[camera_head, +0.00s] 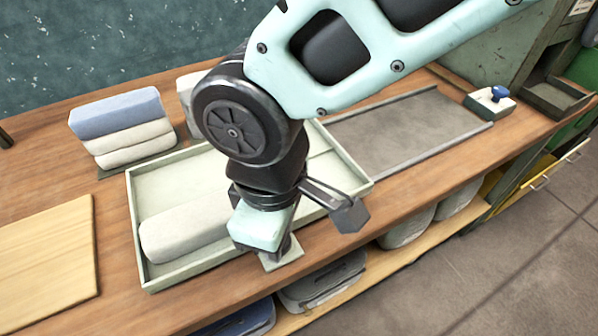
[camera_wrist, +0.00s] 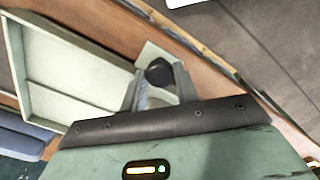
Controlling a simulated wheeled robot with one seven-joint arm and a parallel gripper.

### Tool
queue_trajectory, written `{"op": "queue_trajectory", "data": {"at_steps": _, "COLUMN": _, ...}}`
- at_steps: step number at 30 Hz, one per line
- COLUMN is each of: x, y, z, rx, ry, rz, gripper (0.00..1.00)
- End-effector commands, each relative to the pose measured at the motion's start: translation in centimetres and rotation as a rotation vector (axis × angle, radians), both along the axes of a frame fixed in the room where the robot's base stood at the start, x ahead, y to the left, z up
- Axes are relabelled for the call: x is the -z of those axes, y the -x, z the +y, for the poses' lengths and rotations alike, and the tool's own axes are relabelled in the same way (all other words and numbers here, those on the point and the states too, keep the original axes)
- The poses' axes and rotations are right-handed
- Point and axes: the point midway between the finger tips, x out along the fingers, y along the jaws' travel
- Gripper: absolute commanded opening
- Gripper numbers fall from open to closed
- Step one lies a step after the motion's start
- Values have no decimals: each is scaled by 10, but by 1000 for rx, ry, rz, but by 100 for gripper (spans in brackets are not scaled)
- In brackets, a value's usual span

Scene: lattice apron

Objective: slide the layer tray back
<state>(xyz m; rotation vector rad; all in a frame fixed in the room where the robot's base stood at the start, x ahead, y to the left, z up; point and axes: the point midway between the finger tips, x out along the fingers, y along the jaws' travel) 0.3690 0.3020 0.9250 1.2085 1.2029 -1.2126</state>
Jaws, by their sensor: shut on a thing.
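The layer tray (camera_head: 135,235) is a shallow pale green tray with low walls on the wooden bench. A cream roll (camera_head: 185,228) lies in its front left part, and a divider shows at its right. The tray also shows at the left of the wrist view (camera_wrist: 28,62). A pale tab sticks out from its front edge, with a dark knob (camera_wrist: 159,71) on it. My gripper (camera_head: 280,250) is at this tab, pointing down. Its fingers (camera_wrist: 160,88) are shut on the dark knob. My arm hides the tray's middle and back.
A grey panel with metal rails (camera_head: 410,130) lies right of the tray. Folded cloths (camera_head: 120,125) stand behind left, and a wooden board (camera_head: 50,250) lies at left. A small block with a blue knob (camera_head: 490,102) is at far right.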

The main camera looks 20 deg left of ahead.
Motion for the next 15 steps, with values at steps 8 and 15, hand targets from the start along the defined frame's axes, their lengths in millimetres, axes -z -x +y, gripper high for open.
{"op": "queue_trajectory", "data": {"at_steps": 8, "x": 0, "y": 3, "z": 3, "rx": -5, "ry": -8, "rz": 4, "gripper": 52}}
{"op": "queue_trajectory", "data": {"at_steps": 15, "x": -10, "y": 2, "z": 3, "rx": -3, "ry": -9, "rz": 1, "gripper": 52}}
